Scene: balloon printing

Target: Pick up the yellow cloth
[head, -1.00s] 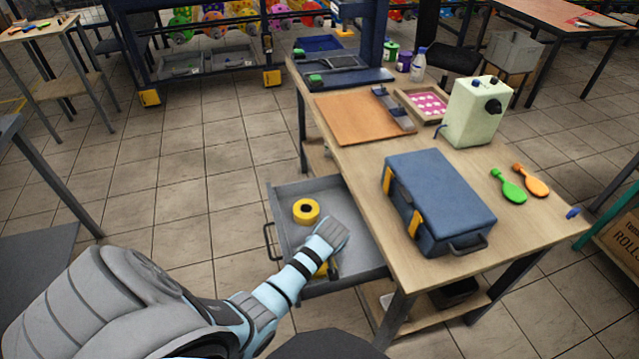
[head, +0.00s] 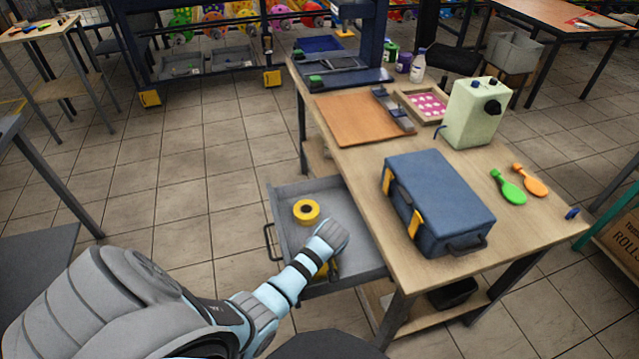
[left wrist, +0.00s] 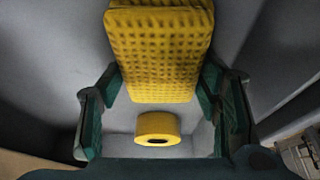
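The yellow cloth (left wrist: 160,50), dimpled and folded into a thick rectangle, fills the upper middle of the left wrist view. It lies in the open grey drawer (head: 291,196); in the head view my left arm mostly hides it, leaving a little yellow beside the wrist. My left gripper (left wrist: 160,84) is over the drawer. Its dark green fingers are spread wide, one at each side of the cloth's near end. The fingertips are close to the cloth's edges; I cannot tell whether they touch. My right gripper is not in view.
A yellow tape roll (head: 306,211) lies in the drawer and also shows in the left wrist view (left wrist: 158,128).

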